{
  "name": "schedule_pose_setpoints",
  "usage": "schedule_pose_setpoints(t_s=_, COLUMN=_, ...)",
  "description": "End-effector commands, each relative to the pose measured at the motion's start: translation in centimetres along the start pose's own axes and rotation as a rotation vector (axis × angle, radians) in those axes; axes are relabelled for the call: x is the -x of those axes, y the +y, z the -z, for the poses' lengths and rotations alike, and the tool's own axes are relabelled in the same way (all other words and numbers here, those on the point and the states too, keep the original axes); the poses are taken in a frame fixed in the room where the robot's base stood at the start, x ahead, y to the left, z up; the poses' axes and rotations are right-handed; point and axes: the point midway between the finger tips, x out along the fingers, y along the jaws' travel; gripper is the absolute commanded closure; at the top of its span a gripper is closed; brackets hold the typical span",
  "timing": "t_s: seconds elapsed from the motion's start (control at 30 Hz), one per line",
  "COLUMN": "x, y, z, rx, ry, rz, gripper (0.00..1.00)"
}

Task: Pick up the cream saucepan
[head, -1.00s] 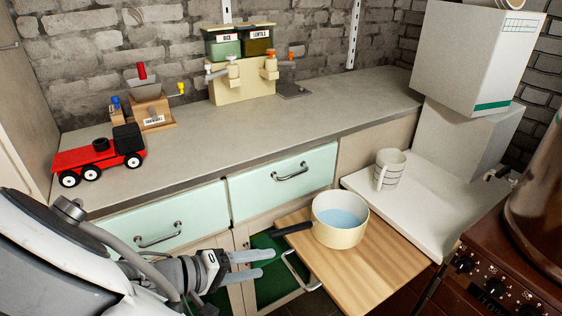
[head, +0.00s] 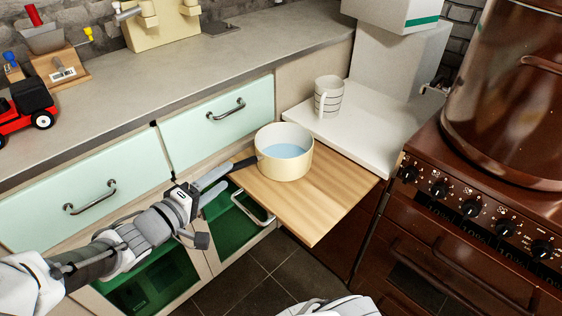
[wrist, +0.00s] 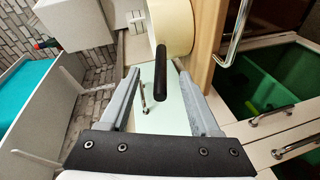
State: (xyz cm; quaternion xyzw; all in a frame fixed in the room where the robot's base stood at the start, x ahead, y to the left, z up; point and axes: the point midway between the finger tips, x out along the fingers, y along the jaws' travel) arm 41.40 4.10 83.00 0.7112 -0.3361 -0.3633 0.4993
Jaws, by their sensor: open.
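The cream saucepan (head: 284,160) stands upright on a wooden pull-out board, with a pale blue inside. Its dark handle (head: 243,163) points left, past the board's edge, toward my gripper. My gripper (head: 222,180) is open, with its fingertips just short of the handle's end in the head view. In the wrist view, the black handle (wrist: 160,75) reaches down between the two spread fingers of my gripper (wrist: 154,80), apart from both. The pan's cream side (wrist: 171,27) shows at the top of that view, partly cut off.
The wooden board (head: 315,210) has bare room in front of the pan. A striped mug (head: 328,96) stands on the white surface behind. Mint drawers (head: 217,118) with metal handles are left of the pan. A brown stove (head: 470,215) stands right.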

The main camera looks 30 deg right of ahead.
Motion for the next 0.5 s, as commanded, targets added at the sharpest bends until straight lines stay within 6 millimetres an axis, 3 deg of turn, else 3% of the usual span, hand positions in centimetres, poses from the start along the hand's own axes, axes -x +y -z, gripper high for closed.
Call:
schedule_pose_setpoints(t_s=0.17, x=-1.1, y=-0.1, z=0.0, rx=-0.001, ry=-0.002, rz=-0.001, gripper=0.37)
schedule_pose_setpoints(t_s=0.5, x=-5.6, y=-0.3, z=0.6, rx=-0.001, ry=-0.002, rz=-0.001, gripper=0.37)
